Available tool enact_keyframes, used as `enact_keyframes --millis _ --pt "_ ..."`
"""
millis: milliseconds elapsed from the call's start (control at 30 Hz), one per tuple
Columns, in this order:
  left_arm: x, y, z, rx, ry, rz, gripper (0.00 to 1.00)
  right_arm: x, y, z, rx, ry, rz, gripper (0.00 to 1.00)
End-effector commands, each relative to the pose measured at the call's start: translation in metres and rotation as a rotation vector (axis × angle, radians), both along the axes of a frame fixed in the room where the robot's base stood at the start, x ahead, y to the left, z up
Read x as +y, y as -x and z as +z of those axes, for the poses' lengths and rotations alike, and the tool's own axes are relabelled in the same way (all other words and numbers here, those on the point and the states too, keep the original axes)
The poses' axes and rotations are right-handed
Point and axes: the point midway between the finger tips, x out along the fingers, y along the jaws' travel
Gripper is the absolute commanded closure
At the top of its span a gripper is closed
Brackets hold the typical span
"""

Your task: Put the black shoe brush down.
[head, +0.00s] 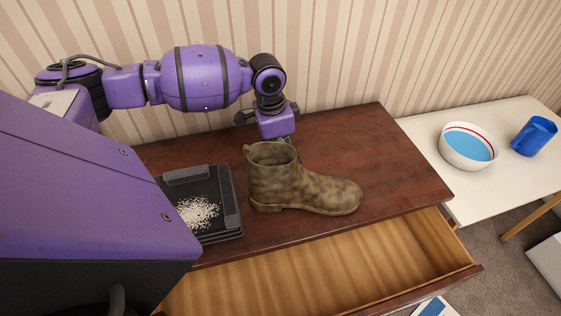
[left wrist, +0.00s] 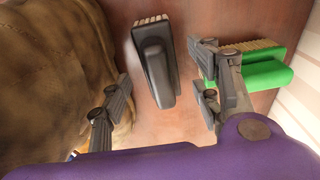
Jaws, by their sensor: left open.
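The black shoe brush (left wrist: 155,62) shows in the left wrist view, on the brown dresser top, with pale bristles at its far end. My left gripper (left wrist: 163,92) is open, with one finger on each side of the brush and visible gaps between. In the head view my left gripper (head: 284,140) is down behind the brown boot (head: 300,186), which hides the brush and most of the fingers. The boot also fills the left of the left wrist view (left wrist: 50,70). My right gripper is not in view.
A green brush (left wrist: 262,74) lies just beyond my right-hand finger in the left wrist view. A black tray (head: 232,215) with pale grains sits left of the boot. The open drawer (head: 330,265) looks empty. A bowl (head: 468,147) and blue mug (head: 535,137) stand on a white table.

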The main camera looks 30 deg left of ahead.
Motion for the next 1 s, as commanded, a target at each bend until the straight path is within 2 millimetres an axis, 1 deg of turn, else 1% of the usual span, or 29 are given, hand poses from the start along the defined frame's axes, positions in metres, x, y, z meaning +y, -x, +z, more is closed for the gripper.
enact_keyframes --millis 33,133,333,367,600,767,933,1000 --pt "-0.002 -0.001 -0.009 0.001 0.002 0.001 0.43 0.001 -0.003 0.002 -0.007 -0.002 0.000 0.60" --pt "-0.002 -0.002 -0.019 -0.001 0.001 -0.001 0.43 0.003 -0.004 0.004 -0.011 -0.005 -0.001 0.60" --pt "-0.002 -0.002 -0.021 -0.002 0.000 -0.001 0.43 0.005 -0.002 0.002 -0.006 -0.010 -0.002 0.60" --pt "-0.002 -0.002 -0.021 -0.002 0.000 -0.001 0.44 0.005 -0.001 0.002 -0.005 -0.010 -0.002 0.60" --pt "-0.002 -0.002 -0.020 -0.002 0.000 -0.002 0.76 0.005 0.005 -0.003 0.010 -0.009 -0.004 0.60" --pt "-0.002 -0.002 -0.020 -0.002 0.000 -0.002 0.97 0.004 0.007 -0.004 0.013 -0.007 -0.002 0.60" --pt "-0.002 -0.003 -0.020 -0.002 0.000 -0.002 0.97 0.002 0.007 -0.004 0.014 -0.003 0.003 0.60" --pt "-0.002 -0.003 -0.016 -0.004 0.000 -0.002 0.97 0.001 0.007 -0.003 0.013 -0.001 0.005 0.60"
